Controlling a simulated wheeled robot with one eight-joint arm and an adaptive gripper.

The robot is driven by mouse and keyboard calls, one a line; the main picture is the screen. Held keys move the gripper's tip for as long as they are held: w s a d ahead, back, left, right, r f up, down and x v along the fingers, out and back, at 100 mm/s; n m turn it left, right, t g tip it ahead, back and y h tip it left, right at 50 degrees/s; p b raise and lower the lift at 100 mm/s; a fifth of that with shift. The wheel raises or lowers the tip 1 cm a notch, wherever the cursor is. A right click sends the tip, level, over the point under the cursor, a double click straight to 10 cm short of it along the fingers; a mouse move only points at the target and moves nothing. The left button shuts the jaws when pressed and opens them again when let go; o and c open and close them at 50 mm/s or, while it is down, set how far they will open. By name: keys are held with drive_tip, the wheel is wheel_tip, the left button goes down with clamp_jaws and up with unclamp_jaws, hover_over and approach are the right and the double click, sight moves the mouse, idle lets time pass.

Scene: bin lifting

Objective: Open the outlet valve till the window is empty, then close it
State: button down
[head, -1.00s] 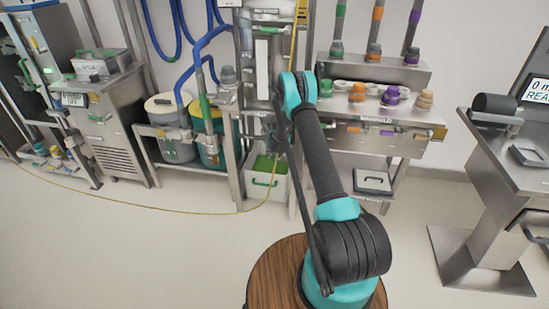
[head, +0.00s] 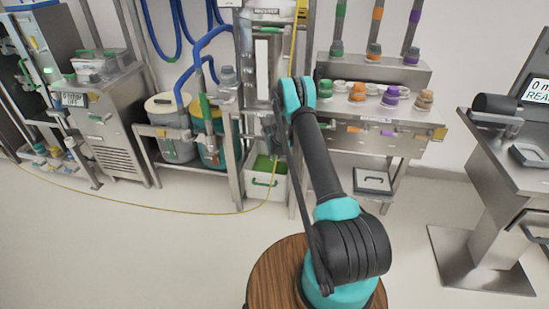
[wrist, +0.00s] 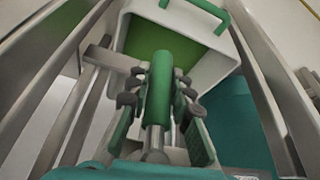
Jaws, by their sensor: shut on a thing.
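The valve handle is a green cylinder (wrist: 160,88) on a bright metal stem, seen in the middle of the wrist view. My gripper (wrist: 157,96) has its dark fingers on both sides of this green handle and is shut on it. In the head view my gripper (head: 275,132) is small, dark and partly hidden by my arm, in front of the steel receiver frame. A narrow pale upright strip (head: 262,65), perhaps the window, shows on the receiver. Its contents are too small to tell.
A white bin with green inside (head: 266,184) stands below the receiver; its wall (wrist: 215,68) also shows in the wrist view. Steel posts (wrist: 262,75) flank my gripper. Lidded drums (head: 172,130) stand to the left and a steel bench (head: 380,140) to the right.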

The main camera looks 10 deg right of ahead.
drive_tip(key=shift+a+y, duration=0.15)
drive_tip(key=shift+y, duration=0.15)
drive_tip(key=shift+w+a+r+m+t+y, duration=0.2)
drive_tip(key=shift+a+t+y, duration=0.15)
drive_tip(key=shift+a+y, duration=0.35)
drive_tip(key=shift+w+a+r+m+t+y, duration=0.25)
drive_tip(key=shift+a+y, duration=0.2)
drive_tip(key=shift+y, duration=0.45)
drive_tip(key=shift+w+a+r+m+t+y, duration=0.15)
drive_tip(key=shift+a+t+y, duration=0.35)
drive_tip(key=shift+y, duration=0.3)
drive_tip(key=shift+a, duration=0.1)
drive_tip(key=c, duration=1.3)
unclamp_jaws()
drive_tip(key=shift+c, duration=0.2)
drive_tip(key=v, duration=1.2)
